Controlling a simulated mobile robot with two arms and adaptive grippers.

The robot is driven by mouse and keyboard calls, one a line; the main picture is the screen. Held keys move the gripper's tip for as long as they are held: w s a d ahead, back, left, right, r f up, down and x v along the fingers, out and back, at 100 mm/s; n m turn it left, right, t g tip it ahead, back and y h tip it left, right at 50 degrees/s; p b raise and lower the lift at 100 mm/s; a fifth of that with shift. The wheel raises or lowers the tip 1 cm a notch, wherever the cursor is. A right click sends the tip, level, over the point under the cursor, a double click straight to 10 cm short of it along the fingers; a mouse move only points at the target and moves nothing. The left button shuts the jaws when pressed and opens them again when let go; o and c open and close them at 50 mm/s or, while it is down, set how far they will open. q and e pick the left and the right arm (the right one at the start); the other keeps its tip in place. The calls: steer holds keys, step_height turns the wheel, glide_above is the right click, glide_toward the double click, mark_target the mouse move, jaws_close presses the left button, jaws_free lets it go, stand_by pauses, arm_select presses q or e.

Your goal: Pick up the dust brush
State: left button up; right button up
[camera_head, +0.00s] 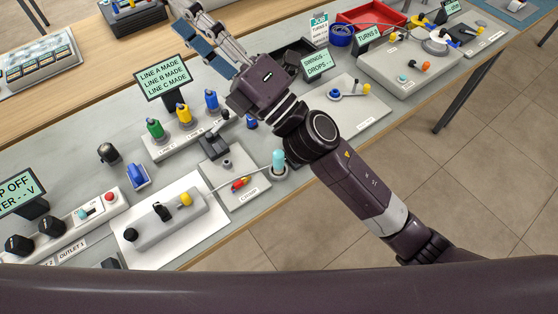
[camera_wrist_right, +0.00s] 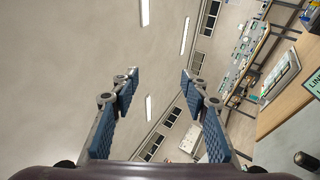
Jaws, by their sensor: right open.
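I cannot make out the dust brush for certain in either view. A small blue object with a pale lower edge (camera_head: 138,175) lies on the grey bench left of the middle; it may be the brush, but its bristles are not clear. My right gripper (camera_head: 196,32) is raised over the far side of the bench, well apart from that object. In the right wrist view its blue-padded fingers (camera_wrist_right: 160,78) are spread and empty, facing the wall and ceiling. My right arm hides part of the bench. My left gripper is not in view.
A dark rounded item (camera_head: 108,152) stands near the blue object. A panel with green, yellow and blue knobs (camera_head: 183,120), a white plate with a grey block (camera_head: 165,225) and a red tray (camera_head: 370,15) stand on the bench. A sign (camera_head: 163,82) rises behind the knobs.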

steer(key=s+a+n+g+y, duration=0.2)
steer(key=s+a+n+g, duration=0.7)
steer(key=n+g, duration=0.45)
steer(key=s+a+f+n+g+h, duration=0.2)
steer(key=s+f+n+g+h, duration=0.35)
steer(key=f+n, duration=0.35)
steer(key=n+t+h, duration=0.6)
steer(key=n+h, duration=0.1)
steer(key=h, duration=0.9)
glide_above(279, 153)
steer(key=f, duration=1.7)
steer(key=shift+w, duration=0.35)
steer(key=f+p, duration=0.1)
steer(key=f, duration=0.1)
steer(key=f+p, duration=0.1)
steer(key=f, duration=0.1)
steer(key=f+p, duration=0.1)
steer(key=f, duration=0.1)
steer(key=shift+s+f, duration=0.35)
steer(key=shift+s, duration=0.05)
steer(key=shift+f, duration=0.35)
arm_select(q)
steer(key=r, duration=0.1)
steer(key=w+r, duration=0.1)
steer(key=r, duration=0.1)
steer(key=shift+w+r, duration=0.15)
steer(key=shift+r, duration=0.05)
arm_select(e)
steer(key=shift+w, duration=0.1)
